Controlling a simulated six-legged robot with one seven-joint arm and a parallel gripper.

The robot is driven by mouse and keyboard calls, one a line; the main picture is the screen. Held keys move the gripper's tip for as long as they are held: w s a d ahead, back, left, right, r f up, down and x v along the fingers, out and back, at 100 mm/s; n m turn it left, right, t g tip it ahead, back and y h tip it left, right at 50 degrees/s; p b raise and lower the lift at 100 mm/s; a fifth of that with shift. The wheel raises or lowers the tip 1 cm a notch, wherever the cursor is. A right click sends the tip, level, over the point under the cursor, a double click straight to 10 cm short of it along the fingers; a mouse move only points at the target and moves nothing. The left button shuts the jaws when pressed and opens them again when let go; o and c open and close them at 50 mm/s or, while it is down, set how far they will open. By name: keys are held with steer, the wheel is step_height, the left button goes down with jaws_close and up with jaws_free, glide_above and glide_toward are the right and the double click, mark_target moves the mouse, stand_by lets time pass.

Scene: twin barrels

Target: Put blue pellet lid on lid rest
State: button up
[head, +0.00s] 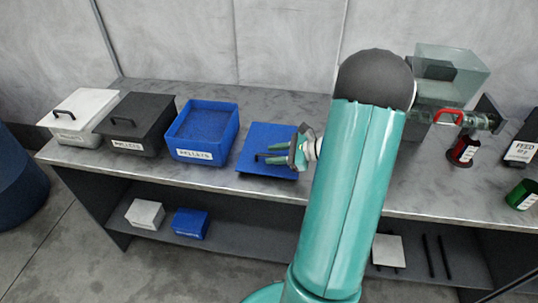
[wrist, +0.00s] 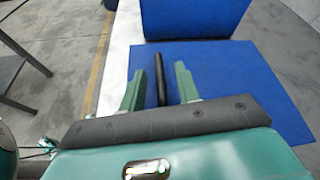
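The blue lid (head: 262,137) lies flat at the front part of the bench, right of the open blue pellet bin (head: 203,132). Its black bar handle (head: 264,157) is on top. My gripper (head: 283,155) is over the lid. In the wrist view my gripper (wrist: 159,78) is open, with the handle (wrist: 160,88) between its green fingers and a gap on both sides. The blue lid (wrist: 225,75) spreads under and right of the fingers there. I cannot make out a separate lid rest; whether one lies under the lid is hidden.
A dark lidded bin (head: 138,122) and a white lidded bin (head: 80,112) stand left of the blue bin. A glass hopper (head: 452,70) with a red handle, a red jar (head: 464,150) and a green cup (head: 522,194) stand right. Small boxes sit on the lower shelf.

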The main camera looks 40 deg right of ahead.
steer(key=v, duration=1)
steer(key=w+a+r+n+g, duration=0.1)
steer(key=a+r+n+g, duration=0.2)
steer(key=a, duration=0.4)
steer(key=w+a+r+n+g, duration=0.1)
steer(key=a+r+n+g, duration=0.1)
steer(key=a+n, duration=0.4)
steer(key=w+a+r+n+g, duration=0.1)
steer(key=a+r+n+g, duration=0.15)
steer(key=a, duration=0.55)
steer(key=s+a+r+n+t+h, duration=0.1)
steer(key=s+a+r+n+h, duration=0.2)
steer(key=a+n, duration=0.4)
steer(key=s+a+r+n+h, duration=0.4)
steer(key=a+n, duration=0.3)
steer(key=n, duration=0.1)
steer(key=shift+s+a+r+t, duration=0.15)
steer(key=shift+s+t, duration=0.2)
steer(key=shift+s, duration=0.05)
